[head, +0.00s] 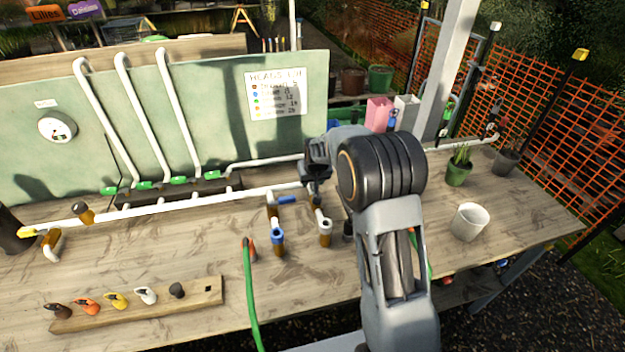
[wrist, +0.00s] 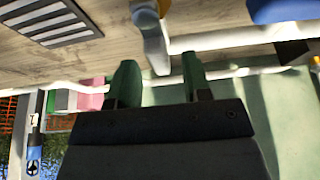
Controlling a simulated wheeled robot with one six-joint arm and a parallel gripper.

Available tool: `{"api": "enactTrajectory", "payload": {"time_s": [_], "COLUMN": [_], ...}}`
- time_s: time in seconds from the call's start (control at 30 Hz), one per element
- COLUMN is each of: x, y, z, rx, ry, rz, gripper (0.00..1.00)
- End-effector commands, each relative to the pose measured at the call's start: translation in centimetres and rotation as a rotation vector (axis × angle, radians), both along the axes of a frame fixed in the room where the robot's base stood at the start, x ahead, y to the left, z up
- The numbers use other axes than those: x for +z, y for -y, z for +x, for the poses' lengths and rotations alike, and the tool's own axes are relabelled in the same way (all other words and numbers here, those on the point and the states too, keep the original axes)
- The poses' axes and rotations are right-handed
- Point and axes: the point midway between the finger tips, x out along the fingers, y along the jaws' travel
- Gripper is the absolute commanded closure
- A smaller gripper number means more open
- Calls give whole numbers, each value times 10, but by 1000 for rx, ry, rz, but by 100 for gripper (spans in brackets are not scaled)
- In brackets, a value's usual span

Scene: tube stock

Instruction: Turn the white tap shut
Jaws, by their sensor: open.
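The white tap's pale lever (wrist: 152,45) shows at the top middle of the wrist view, with a yellow-brown part at its upper end. Its lower end reaches toward the gap between my fingertips, and I see no finger touching it. My gripper (wrist: 158,76) is open, its two green-tipped fingers apart. In the head view my gripper (head: 314,184) is over the bench pipe, and it and my arm mostly hide the tap's lever. A white collared outlet with a brown end (head: 325,232) stands below it.
A blue tap lever (head: 287,199) and blue outlet (head: 277,238) are close to the left. Green taps (head: 179,180) line the back pipes. A green hose (head: 250,290) stands in front. A white pot (head: 469,222) is on the right. Coloured nozzles lie on a board (head: 205,293).

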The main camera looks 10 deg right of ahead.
Motion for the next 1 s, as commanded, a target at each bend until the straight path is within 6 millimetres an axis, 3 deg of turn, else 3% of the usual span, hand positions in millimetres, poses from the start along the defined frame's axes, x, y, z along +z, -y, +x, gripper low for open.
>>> {"api": "enactTrajectory", "payload": {"time_s": [0.47, 0.9, 1.0], "x": [-8, -8, -8], "y": [0, 0, 0], "z": [3, 3, 3], "rx": [0, 0, 0], "ry": [1, 1, 1], "rz": [0, 0, 0], "gripper": [55, 97, 100]}}
